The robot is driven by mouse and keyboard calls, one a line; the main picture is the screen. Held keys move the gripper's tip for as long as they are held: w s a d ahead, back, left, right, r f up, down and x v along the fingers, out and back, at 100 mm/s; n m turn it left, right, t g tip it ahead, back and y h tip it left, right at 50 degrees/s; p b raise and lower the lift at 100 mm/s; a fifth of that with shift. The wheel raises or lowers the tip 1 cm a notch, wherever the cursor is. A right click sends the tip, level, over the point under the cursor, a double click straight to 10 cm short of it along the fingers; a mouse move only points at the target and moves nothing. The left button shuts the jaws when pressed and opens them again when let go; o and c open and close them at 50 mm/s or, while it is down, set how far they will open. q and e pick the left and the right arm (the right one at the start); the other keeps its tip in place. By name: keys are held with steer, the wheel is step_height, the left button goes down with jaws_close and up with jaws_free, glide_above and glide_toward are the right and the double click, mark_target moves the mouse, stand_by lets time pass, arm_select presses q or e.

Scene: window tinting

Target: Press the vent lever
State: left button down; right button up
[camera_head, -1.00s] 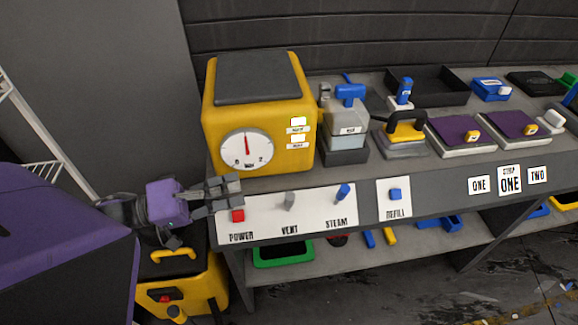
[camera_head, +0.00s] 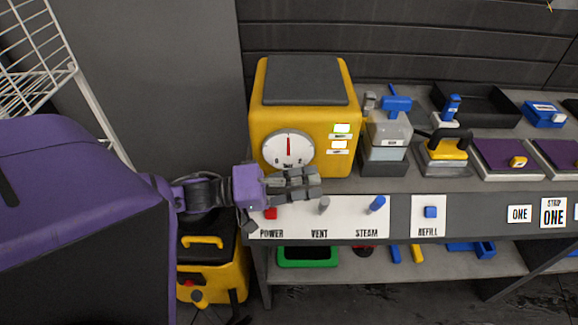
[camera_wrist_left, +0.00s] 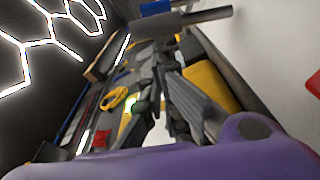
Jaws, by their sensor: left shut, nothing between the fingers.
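The vent lever (camera_head: 324,205) is a small grey lever on the white panel above the word VENT, between the red power button (camera_head: 271,213) and the blue steam lever (camera_head: 377,204). My left gripper (camera_head: 318,183) is shut and empty. In the head view its fingertips appear just above and behind the vent lever; I cannot tell whether they touch it. In the left wrist view a grey rod (camera_wrist_left: 205,16), likely the vent lever, shows near the top, with the gripper fingers (camera_wrist_left: 165,75) below it. My right gripper is not in view.
The yellow steamer box (camera_head: 303,100) with a round gauge (camera_head: 288,150) stands behind the panel. A blue refill button (camera_head: 431,212) is right of the panel.

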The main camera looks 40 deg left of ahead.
arm_select(q)
steer(key=shift+w+d, duration=0.3)
steer(key=shift+s, duration=0.1)
